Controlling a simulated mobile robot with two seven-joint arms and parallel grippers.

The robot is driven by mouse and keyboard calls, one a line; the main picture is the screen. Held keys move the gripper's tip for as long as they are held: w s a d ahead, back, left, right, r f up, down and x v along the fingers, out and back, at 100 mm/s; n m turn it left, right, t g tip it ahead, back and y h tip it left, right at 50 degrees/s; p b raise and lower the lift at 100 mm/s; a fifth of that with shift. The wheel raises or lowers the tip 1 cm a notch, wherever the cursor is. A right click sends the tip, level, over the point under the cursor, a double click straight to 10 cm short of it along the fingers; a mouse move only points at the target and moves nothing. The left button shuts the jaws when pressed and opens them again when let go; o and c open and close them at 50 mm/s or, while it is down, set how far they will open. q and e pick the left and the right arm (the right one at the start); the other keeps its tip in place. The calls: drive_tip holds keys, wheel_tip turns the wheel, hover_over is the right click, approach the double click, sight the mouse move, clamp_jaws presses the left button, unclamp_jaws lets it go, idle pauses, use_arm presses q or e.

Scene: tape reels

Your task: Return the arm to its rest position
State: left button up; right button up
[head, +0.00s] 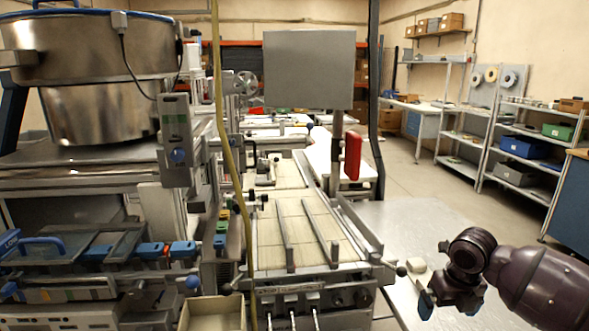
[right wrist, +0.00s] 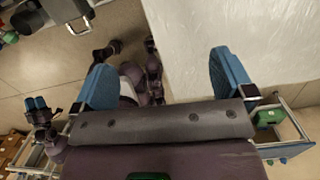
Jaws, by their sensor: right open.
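My right gripper (head: 450,304) is at the lower right of the head view, at the end of my dark purple arm, beside and in front of the pale table (head: 425,225). In the right wrist view, its two blue fingers (right wrist: 165,82) stand wide apart with nothing between them. A pale table surface (right wrist: 260,40) and bare floor show beyond the fingers. What looks like my left gripper (right wrist: 36,104) is small at the left of the right wrist view, with its two blue fingers close together; their exact gap is too small to tell.
A machine with two rails (head: 305,230) fills the middle, with a grey panel (head: 309,69) above. A small white object (head: 417,265) lies near my right gripper. Shelves (head: 520,150) and reels (head: 490,74) are at the far right. Open floor (head: 425,180) lies between.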

drive_tip(key=s+a+f+m+t+y, duration=0.1)
drive_tip(key=s+a+f+m, duration=0.45)
drive_tip(key=s+m, duration=0.25)
drive_tip(key=s+a+f+m+y, duration=0.1)
drive_tip(key=s+a+f+m, duration=0.45)
drive_tip(key=s+m, duration=0.2)
drive_tip(key=s+d+m+t+h, duration=0.1)
drive_tip(key=s+d+m+h, duration=0.35)
drive_tip(key=s+m, duration=1.4)
drive_tip(key=w+d+f+m+t+y, duration=0.1)
drive_tip(key=w+d+f+t+y, duration=0.1)
drive_tip(key=w+f+t, duration=0.6)
drive_tip(key=shift+f+m, duration=0.3)
drive_tip(key=shift+f, duration=0.6)
